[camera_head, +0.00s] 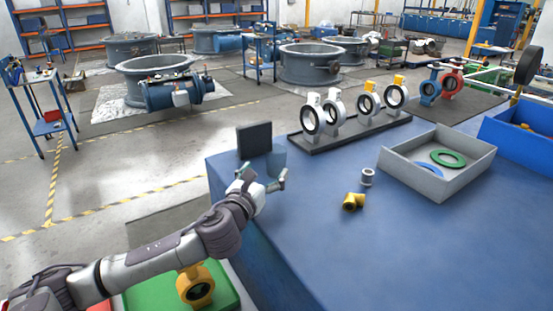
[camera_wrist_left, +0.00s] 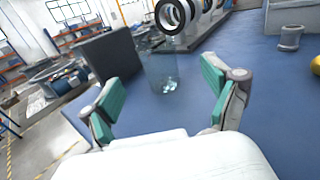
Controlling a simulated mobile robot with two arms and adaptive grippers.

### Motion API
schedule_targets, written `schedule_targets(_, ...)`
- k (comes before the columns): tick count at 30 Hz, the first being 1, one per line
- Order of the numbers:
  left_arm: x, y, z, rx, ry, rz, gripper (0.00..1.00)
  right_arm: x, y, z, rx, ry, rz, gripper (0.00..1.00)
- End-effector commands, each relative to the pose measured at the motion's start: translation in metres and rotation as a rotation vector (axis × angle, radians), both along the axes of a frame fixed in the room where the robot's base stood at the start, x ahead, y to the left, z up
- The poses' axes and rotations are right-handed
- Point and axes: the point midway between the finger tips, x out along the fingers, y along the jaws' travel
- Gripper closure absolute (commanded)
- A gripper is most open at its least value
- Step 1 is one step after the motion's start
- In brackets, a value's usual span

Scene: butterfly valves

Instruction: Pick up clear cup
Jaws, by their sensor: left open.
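A clear cup (camera_wrist_left: 162,72) stands on the blue table in the left wrist view, see-through and hard to make out, with a few pale glints near its bottom. In the head view I cannot pick its outline out with certainty. My left gripper (camera_head: 262,176) is open at the table's far left corner. In the left wrist view its two green-padded fingers are spread wide, and the cup shows beyond and between them, not gripped. My right gripper is not in view.
A dark upright panel (camera_head: 254,139) stands at the table's corner, close to my left gripper. A rack of valve rings (camera_head: 340,143) lies behind. A grey fitting (camera_head: 367,177), a yellow elbow (camera_head: 353,201) and a grey bin (camera_head: 432,185) are to the right. The table's front middle is clear.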

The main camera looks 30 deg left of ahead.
Motion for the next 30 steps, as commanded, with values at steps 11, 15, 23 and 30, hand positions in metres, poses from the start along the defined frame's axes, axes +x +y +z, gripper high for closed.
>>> schedule_targets(11,0.038,0.005,0.000,-0.002,0.000,0.002,0.12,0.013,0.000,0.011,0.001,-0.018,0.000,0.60)
schedule_targets(15,0.058,0.009,-0.003,-0.003,0.001,0.003,0.12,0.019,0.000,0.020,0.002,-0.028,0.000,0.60)
schedule_targets(23,0.080,0.012,-0.006,0.000,0.001,0.001,0.12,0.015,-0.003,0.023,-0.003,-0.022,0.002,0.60)
schedule_targets(30,0.080,0.012,-0.006,0.000,0.001,0.000,0.19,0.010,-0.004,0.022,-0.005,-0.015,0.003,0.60)
